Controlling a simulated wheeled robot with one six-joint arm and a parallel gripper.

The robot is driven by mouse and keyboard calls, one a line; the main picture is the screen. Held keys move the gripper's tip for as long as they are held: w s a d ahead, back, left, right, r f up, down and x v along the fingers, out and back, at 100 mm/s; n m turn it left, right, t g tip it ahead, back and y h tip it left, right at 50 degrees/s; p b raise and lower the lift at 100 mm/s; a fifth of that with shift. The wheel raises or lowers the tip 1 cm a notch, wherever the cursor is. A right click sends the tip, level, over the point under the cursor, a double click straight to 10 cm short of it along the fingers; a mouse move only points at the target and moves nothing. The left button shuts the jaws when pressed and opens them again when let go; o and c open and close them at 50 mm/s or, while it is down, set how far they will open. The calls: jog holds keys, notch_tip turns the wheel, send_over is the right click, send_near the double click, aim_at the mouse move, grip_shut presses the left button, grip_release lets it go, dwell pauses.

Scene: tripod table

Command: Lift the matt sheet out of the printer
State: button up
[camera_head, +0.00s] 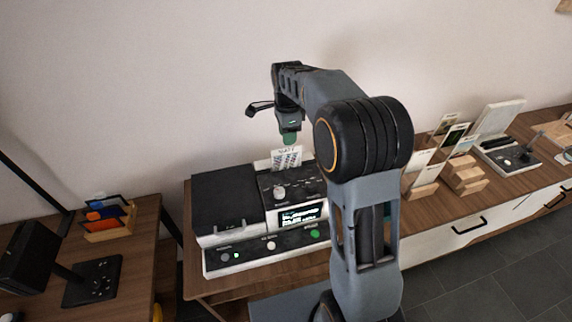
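The matt sheet (286,160) is a small white card with dark print and a heading that seems to read "MATT". It stands upright at the back of the printer (228,257), a black and white machine with knobs, a lit display and a row of buttons. My gripper (290,139) points down right at the sheet's top edge, with a green part at its tip. The fingers are small and seen from one side. I cannot tell whether they are apart or closed, or whether they touch the sheet. The sheet's lower end is hidden by the printer.
My arm covers the printer's right side. To the right on the wooden table (515,183) stand wooden card holders (465,178) and a white device (505,155). At left, a separate table holds a wooden rack (108,222) with coloured cards and a black stand (92,282).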

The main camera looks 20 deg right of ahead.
aim_at(287, 148)
jog(key=shift+s+a+f+p, duration=0.1)
jog(key=shift+f+p, duration=0.15)
jog(key=shift+f, duration=1.15)
jog(key=shift+s+a+f+p, duration=0.1)
jog(key=shift+f+p, duration=0.15)
jog(key=shift+f, duration=1.15)
grip_shut()
